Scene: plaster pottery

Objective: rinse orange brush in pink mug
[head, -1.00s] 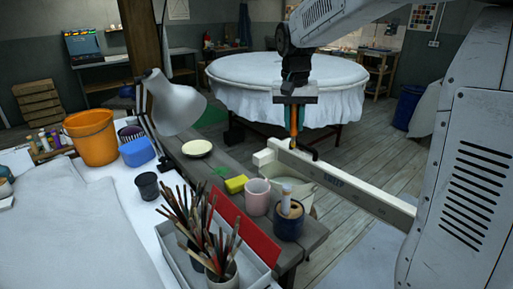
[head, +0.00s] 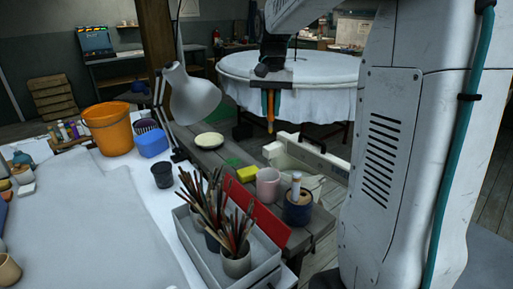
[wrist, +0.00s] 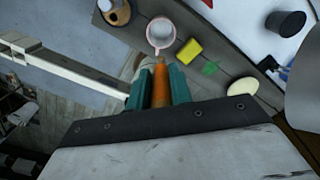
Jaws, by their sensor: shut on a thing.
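The pink mug (head: 269,187) stands upright on the grey wooden bench, between the yellow sponge and a dark blue jar. The wrist view looks down into its open top (wrist: 160,32). My gripper (head: 270,92) is shut on the orange brush (head: 270,108), which hangs roughly upright, apart from the mug. In the head view it appears above the mug. In the wrist view, the teal fingers (wrist: 160,88) hold the orange handle (wrist: 160,92), and the mug's opening lies just beyond them. The bristles are hard to make out.
A yellow sponge (head: 247,174) and a cream plate (head: 209,141) lie left of the mug. The dark blue jar (head: 298,205) stands close on its right. A red panel (head: 255,220) and a brush cup (head: 236,262) are in front. A pale beam (head: 300,152) stands behind.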

